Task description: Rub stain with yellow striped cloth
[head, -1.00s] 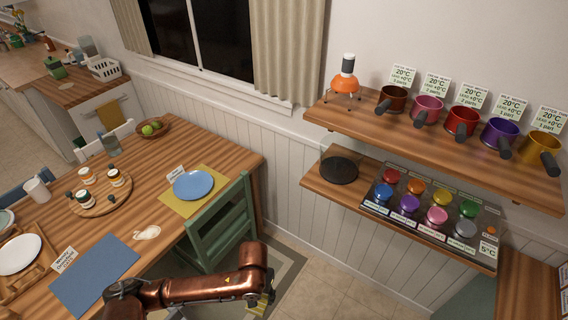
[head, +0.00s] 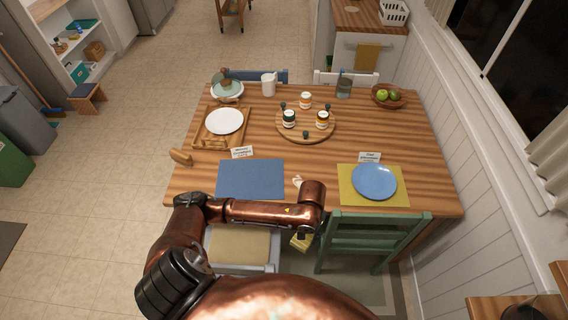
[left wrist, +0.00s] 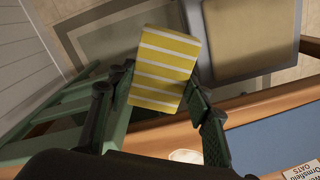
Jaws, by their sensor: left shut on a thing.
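The yellow striped cloth (left wrist: 165,68) is pinched between the fingers of my left gripper (left wrist: 160,85) in the left wrist view. In the head view the cloth (head: 301,243) hangs below the end of my left arm, in front of the table's near edge, between the two near chairs. The pale, cream-coloured stain (head: 298,181) lies on the wooden table between the blue mat and the yellow mat, partly hidden by my arm. It also shows in the left wrist view (left wrist: 186,156). The cloth is apart from the stain. My right gripper is not in view.
The green chair (head: 372,236) stands right of the cloth, and a cushioned chair (head: 240,247) stands left. The blue mat (head: 250,178) and the blue plate (head: 374,181) on the yellow mat (head: 350,193) flank the stain. A round board (head: 306,133) with jars sits farther back.

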